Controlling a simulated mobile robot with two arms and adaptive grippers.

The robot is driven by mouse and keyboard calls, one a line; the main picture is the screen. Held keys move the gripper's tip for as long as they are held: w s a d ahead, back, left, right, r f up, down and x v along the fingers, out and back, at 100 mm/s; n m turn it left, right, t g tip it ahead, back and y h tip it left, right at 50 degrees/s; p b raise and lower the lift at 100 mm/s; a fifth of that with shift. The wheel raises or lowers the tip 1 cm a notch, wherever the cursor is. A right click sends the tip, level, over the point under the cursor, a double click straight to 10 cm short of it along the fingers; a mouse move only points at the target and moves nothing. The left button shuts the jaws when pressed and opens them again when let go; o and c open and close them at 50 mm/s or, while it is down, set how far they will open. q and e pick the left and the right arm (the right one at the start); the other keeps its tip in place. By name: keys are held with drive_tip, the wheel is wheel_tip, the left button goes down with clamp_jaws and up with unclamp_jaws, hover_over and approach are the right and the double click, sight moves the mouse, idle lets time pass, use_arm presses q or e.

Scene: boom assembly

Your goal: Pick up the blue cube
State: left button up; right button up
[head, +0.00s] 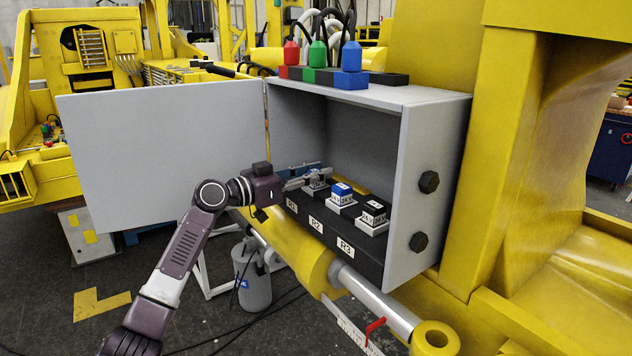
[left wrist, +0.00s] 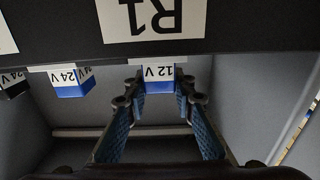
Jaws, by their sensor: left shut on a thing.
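My left gripper (head: 310,178) reaches into the open grey box and is shut on a blue cube with a white "12 V" label. In the left wrist view the fingers (left wrist: 158,100) sit on both sides of this held blue cube (left wrist: 158,86). In the head view it is mostly hidden by the fingers, above the R1 place; I cannot tell whether it touches its seat. A second blue cube (head: 341,189), marked 24 V in the left wrist view (left wrist: 73,86), sits at R2. My right gripper is not in view.
A black cube (head: 374,210) sits at R3. The grey box (head: 424,150) has its door (head: 160,150) swung open to the left, beside my arm. Red (head: 291,53), green (head: 318,54) and blue (head: 351,57) plugs with cables stand on the box top.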

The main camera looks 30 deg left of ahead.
use_arm(q)
clamp_jaws()
drive_tip(key=shift+r, duration=0.5)
wheel_tip(320, 180, up, 8)
drive_tip(key=b, duration=0.2)
drive_tip(key=shift+b, duration=0.35)
drive_tip(key=shift+r, duration=0.55)
